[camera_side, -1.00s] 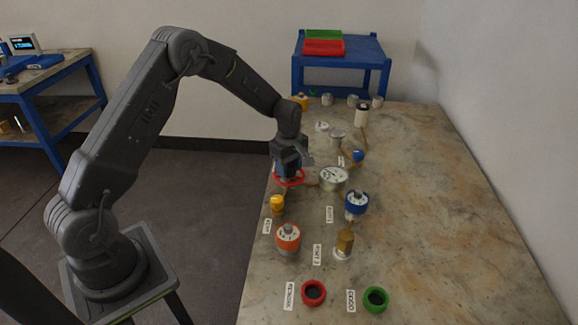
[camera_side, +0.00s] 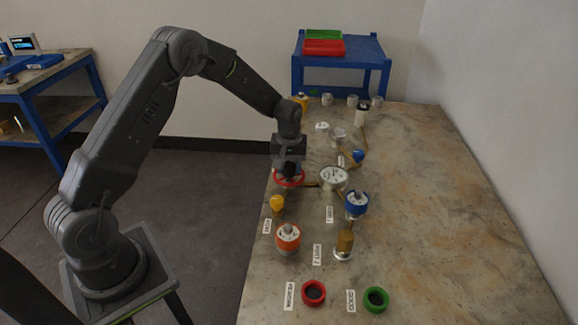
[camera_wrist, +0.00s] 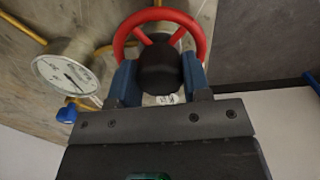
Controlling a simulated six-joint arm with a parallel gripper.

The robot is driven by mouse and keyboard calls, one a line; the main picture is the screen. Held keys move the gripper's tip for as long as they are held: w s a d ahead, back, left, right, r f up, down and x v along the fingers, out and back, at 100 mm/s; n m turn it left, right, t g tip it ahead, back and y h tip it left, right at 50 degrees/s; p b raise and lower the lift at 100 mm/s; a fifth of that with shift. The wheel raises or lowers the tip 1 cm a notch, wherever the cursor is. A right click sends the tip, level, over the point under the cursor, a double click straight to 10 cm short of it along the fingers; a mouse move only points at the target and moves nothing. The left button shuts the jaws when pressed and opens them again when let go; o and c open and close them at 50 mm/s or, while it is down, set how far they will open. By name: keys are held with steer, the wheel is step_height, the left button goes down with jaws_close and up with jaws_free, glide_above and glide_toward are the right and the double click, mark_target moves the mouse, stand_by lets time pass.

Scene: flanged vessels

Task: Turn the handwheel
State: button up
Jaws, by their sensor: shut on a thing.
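The red handwheel (camera_side: 288,184) is at the left edge of the stone-topped bench, under my gripper. In the wrist view the handwheel (camera_wrist: 196,27) shows its red rim, spokes and a dark hub (camera_wrist: 160,68). My gripper (camera_side: 289,172) points down over the wheel. In the wrist view the blue fingers of my gripper (camera_wrist: 158,80) stand on either side of the dark hub and are shut on it. The near part of the rim is hidden behind the fingers and the gripper body.
A round gauge (camera_side: 333,178) is close to the right of the wheel. A yellow knob (camera_side: 277,203), an orange-topped vessel (camera_side: 288,238) and a blue-collared vessel (camera_side: 356,203) stand nearer the front. Red (camera_side: 313,292) and green (camera_side: 376,299) rings lie at the front. The bench's right side is clear.

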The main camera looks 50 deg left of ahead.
steer(key=m, duration=1.1)
steer(key=shift+m, duration=2)
steer(key=shift+s, duration=0.1)
steer(key=o, duration=0.9)
